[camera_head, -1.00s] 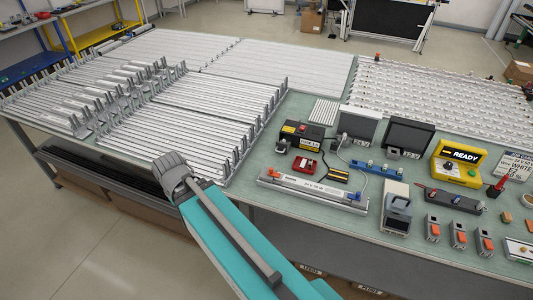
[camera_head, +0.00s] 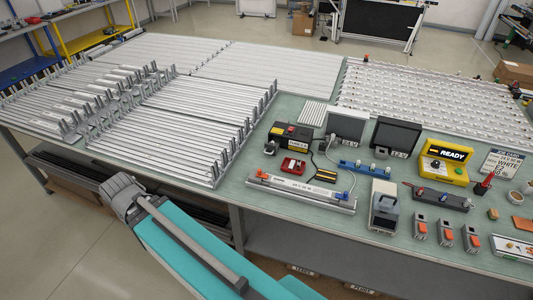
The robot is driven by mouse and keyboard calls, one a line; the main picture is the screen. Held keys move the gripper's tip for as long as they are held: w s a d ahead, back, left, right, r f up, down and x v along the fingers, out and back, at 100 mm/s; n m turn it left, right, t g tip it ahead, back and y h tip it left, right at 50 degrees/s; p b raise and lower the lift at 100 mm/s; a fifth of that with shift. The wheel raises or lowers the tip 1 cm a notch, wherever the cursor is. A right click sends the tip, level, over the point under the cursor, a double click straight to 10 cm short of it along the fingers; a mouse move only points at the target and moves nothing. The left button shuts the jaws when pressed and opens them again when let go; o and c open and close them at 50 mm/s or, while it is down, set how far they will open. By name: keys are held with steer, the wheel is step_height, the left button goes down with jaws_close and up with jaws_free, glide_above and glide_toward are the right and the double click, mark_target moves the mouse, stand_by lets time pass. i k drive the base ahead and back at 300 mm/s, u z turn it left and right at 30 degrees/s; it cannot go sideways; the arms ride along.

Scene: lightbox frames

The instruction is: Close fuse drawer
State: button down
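A black box (camera_head: 289,134) with a yellow label stands near the middle of the workbench. The label's lettering is too small to read surely. A small red block (camera_head: 294,166) lies in front of it. A grey instrument (camera_head: 384,207) with a dark front and a top handle stands near the front edge. I cannot tell which of these holds the fuse drawer, or whether a drawer stands out. My teal arm reaches in from the bottom, with a grey joint at its far end beside the bench's front left. No gripper fingers show.
The green workbench (camera_head: 232,199) carries metal channels on the left and strip panels at the back. A long white light bar (camera_head: 300,191) lies along the front edge. Two dark screens, a yellow READY unit (camera_head: 445,161) and several small orange-topped blocks crowd the right.

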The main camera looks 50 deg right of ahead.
mark_target(270, 149)
steer(key=z, duration=0.05)
steer(key=k, duration=1.5)
steer(key=z, duration=1.3)
steer(key=i, duration=0.95)
steer(key=z, duration=0.05)
